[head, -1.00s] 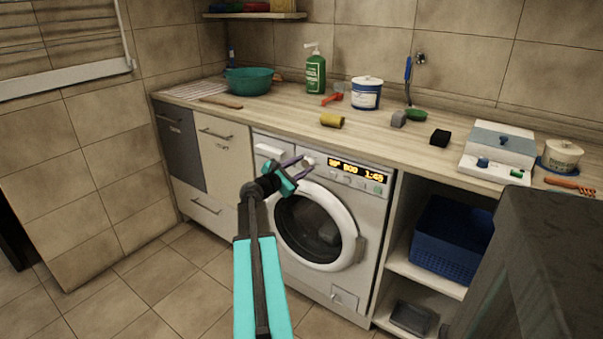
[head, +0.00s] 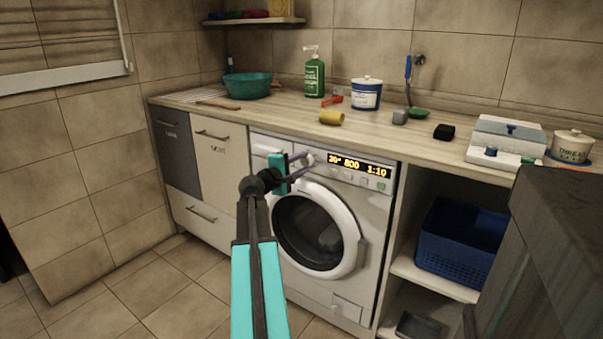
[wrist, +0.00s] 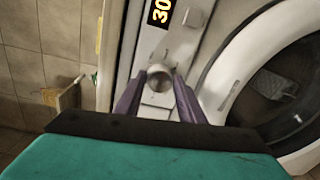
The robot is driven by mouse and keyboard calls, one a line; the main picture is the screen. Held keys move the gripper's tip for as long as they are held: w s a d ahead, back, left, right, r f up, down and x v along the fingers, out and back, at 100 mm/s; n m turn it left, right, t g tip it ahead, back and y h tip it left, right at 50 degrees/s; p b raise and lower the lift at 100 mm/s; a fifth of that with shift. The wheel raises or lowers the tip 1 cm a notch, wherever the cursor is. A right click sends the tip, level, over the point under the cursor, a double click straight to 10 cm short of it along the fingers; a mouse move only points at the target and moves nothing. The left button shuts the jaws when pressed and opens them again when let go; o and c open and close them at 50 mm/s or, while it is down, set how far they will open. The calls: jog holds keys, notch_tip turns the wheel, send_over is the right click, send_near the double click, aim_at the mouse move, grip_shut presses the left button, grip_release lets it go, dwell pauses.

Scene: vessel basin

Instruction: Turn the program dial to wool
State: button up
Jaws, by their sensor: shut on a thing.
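The washing machine (head: 345,300) is white, with a round door (head: 318,228) and a lit orange display (head: 359,165) reading 30°, 800 and 1:10. The program dial (head: 307,158) is a small pale knob left of the display. It also shows in the wrist view (wrist: 160,77), where its round face sits between my two purple fingers. My gripper (head: 305,163) is shut on the dial, one finger on each side. The program marks around the dial are too small to read, so the word it points to cannot be told.
The worktop (head: 290,118) above holds a yellow roll (head: 331,117), a green bottle (head: 314,75) and a blue-white tub (head: 366,93). A detergent drawer (head: 268,145) lies left of the dial. A blue basket (head: 460,240) stands on the open shelf to the right.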

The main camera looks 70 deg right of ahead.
jog(key=m+b, duration=0.2)
jog(key=f+m+b, duration=0.1)
jog(key=m+b, duration=0.1)
jog(key=b, duration=0.1)
jog(key=shift+s+m+b, duration=0.15)
jog(key=shift+m+b, duration=0.15)
jog(key=shift+m, duration=0.1)
jog(key=m+b, duration=0.2)
jog(key=b, duration=0.1)
jog(key=shift+r+m+t, duration=0.2)
jog(key=shift+m+t, duration=0.1)
jog(key=shift+m, duration=0.1)
jog(key=o, duration=1)
jog(key=shift+r, duration=0.1)
jog(key=shift+o, duration=0.2)
jog(key=shift+a, duration=0.15)
jog(key=f+p+v, duration=0.1)
jog(key=p+v, duration=0.2)
jog(key=v, duration=1)
jog(key=shift+a+r, duration=0.25)
jog(key=shift+r, duration=0.05)
